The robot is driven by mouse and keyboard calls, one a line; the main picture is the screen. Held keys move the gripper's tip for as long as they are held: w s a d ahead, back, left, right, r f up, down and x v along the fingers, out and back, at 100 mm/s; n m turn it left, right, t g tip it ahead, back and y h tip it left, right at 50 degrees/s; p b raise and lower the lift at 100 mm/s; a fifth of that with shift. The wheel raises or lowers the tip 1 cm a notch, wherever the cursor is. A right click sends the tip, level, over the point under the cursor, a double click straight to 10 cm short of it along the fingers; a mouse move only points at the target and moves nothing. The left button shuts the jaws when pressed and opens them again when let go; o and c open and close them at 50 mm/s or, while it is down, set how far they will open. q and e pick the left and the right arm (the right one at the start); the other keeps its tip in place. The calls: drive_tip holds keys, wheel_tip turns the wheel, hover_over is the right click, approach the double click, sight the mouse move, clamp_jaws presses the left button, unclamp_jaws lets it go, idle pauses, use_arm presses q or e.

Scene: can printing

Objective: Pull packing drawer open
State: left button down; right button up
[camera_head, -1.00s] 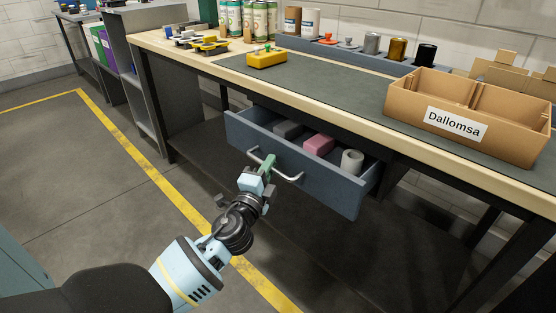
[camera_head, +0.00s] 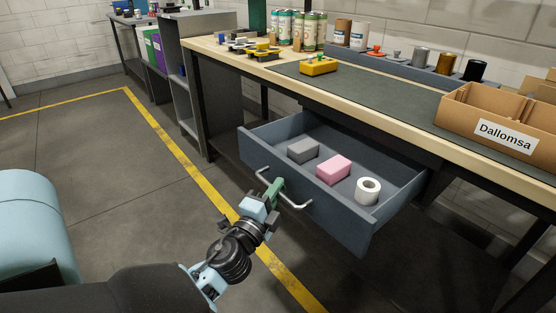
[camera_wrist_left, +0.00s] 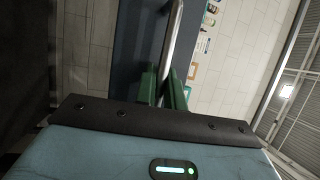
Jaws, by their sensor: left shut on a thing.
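The packing drawer (camera_head: 335,222) is a blue-grey drawer under the workbench, pulled well out. Inside lie a grey block (camera_head: 303,150), a pink block (camera_head: 333,169) and a white roll (camera_head: 368,191). Its silver bar handle (camera_head: 296,205) runs across the front. My left gripper (camera_head: 274,190) has green fingers shut on the handle near its middle. In the left wrist view the handle (camera_wrist_left: 173,40) passes between the green fingers (camera_wrist_left: 163,88), with the dark drawer front behind. My right gripper is not in view.
The workbench (camera_head: 430,140) carries a cardboard box labelled Dallomsa (camera_head: 505,125), a yellow block (camera_head: 319,66), several cans (camera_head: 306,30) and a blue-grey rack (camera_head: 400,65). A grey shelf unit (camera_head: 205,95) stands left. Open floor lies in front, with yellow lines.

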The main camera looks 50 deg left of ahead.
use_arm(q)
drive_tip(key=c, duration=1.5)
unclamp_jaws()
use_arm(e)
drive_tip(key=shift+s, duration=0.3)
use_arm(q)
drive_tip(key=b+v, duration=0.1)
drive_tip(key=v, duration=0.6)
drive_tip(key=shift+s+d, duration=0.2)
drive_tip(key=shift+s, duration=0.15)
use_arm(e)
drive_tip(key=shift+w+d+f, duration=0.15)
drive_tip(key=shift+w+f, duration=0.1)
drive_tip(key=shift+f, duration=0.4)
use_arm(q)
drive_tip(key=shift+f, duration=0.1)
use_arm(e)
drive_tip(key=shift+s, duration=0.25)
use_arm(q)
drive_tip(key=shift+f, duration=0.1)
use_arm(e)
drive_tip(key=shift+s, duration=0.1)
